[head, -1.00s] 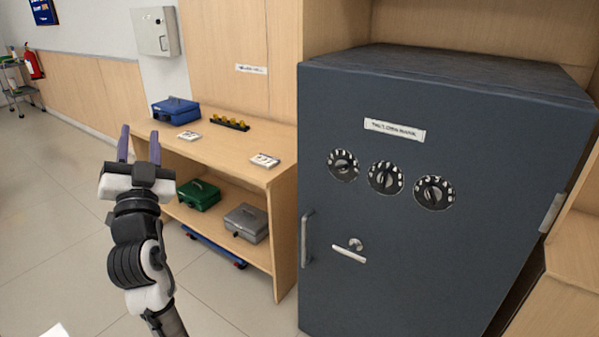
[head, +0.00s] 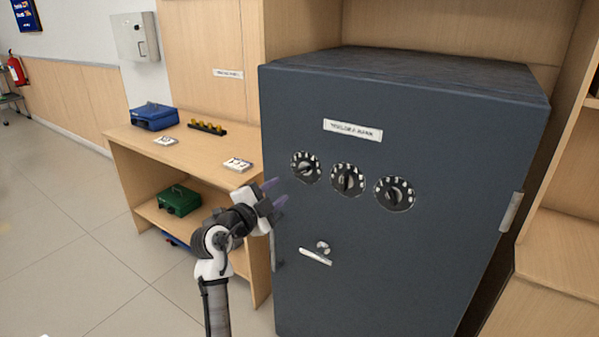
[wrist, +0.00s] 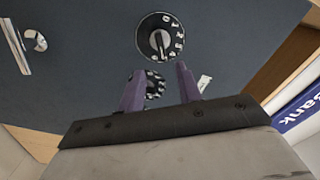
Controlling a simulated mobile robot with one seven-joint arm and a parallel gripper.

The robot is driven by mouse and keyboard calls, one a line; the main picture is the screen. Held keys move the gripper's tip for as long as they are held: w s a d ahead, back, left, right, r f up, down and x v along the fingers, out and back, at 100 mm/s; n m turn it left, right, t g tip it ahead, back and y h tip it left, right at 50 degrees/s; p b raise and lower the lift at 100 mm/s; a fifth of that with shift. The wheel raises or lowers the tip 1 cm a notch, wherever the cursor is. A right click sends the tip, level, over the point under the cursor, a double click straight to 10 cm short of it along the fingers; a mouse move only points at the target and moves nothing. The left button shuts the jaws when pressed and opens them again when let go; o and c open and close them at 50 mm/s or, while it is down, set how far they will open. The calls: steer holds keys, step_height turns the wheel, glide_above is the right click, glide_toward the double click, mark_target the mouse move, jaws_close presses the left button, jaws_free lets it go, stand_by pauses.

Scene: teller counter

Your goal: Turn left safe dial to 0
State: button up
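The dark blue-grey safe (head: 400,120) stands at the right in the head view, with a row of three black dials with white marks on its door. The left dial (head: 305,167) is nearest my gripper (head: 275,193), beside the middle dial (head: 348,180) and the right dial (head: 394,194). My gripper is open and empty, a little below and left of the left dial and apart from it. In the wrist view, the purple fingers of my gripper (wrist: 160,84) spread with a dial between and beyond them, and another dial (wrist: 160,39) shows larger above. The left dial's setting is too small to read.
The safe has a vertical handle (head: 273,250), a lock knob (head: 322,247) and a label (head: 353,130). A wooden shelf unit (head: 205,150) stands left of it, with a blue cash box (head: 154,116) on top and a green box (head: 179,200) below. Open floor lies at left.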

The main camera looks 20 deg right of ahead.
mark_target(302, 172)
steer(key=p+x, duration=0.1)
steer(key=x, duration=0.4)
steer(key=p+x, duration=0.2)
steer(key=x, duration=0.3)
steer(key=shift+d+r, duration=0.1)
steer(key=shift+r, duration=0.1)
steer(key=shift+w+d+f, duration=0.15)
steer(key=shift+w+d, duration=0.3)
steer(key=shift+d, duration=0.1)
steer(key=shift+c, duration=0.3)
jaws_close()
